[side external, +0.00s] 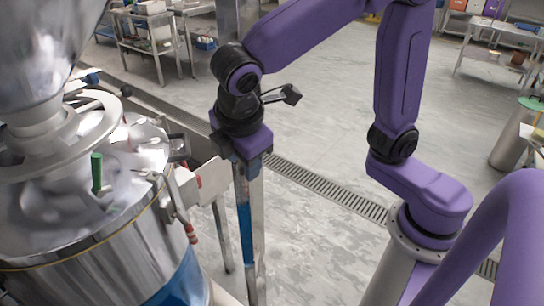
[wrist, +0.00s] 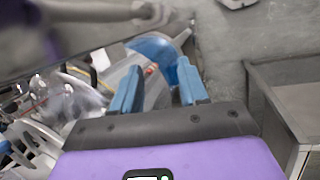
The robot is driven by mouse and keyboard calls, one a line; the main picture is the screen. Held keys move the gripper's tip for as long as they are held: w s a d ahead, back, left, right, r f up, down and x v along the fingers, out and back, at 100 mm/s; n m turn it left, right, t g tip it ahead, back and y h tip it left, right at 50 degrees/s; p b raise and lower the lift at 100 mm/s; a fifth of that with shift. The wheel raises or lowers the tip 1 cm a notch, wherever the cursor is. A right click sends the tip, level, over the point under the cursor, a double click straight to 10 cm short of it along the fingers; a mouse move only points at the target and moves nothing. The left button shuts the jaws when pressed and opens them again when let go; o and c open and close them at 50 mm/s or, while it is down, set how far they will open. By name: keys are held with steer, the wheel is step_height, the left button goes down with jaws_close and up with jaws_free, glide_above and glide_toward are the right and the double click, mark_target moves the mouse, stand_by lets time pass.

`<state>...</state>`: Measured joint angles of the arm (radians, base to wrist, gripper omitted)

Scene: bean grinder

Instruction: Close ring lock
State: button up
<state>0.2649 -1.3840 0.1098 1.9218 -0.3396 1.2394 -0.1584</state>
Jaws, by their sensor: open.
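The steel grinder vessel (side external: 95,255) stands at the left of the side external view. A ring lock band with a thin yellow line (side external: 110,238) runs around it below the lid. A metal lever with a reddish end (side external: 190,232) hangs at its right side; I cannot tell its exact latch state. My gripper (side external: 250,172) points down to the right of the lever, apart from it. In the wrist view its two blue fingers (wrist: 158,88) are spread with nothing held between them. Vessel parts (wrist: 65,100) show blurred at the left there.
A funnel hopper (side external: 38,60) and a round handwheel (side external: 55,135) sit above the vessel lid. A green handle (side external: 97,172) stands on the lid. Steel tables (side external: 145,40) are at the back. The grey floor (side external: 310,130) right of my gripper is open, crossed by a drain grate (side external: 330,190).

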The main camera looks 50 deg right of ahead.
steer(key=shift+m+g+y, duration=0.5)
steer(key=shift+y, duration=0.2)
steer(key=shift+s+d, duration=1.7)
steer(key=shift+s, duration=0.2)
steer(key=shift+f, duration=0.1)
steer(key=s+d+f+m+g+y, duration=0.1)
steer(key=s+d+f, duration=0.4)
steer(key=s+d, duration=0.6)
steer(key=shift+m+g+y, duration=0.3)
steer(key=shift+m, duration=0.5)
steer(key=shift+d, duration=0.1)
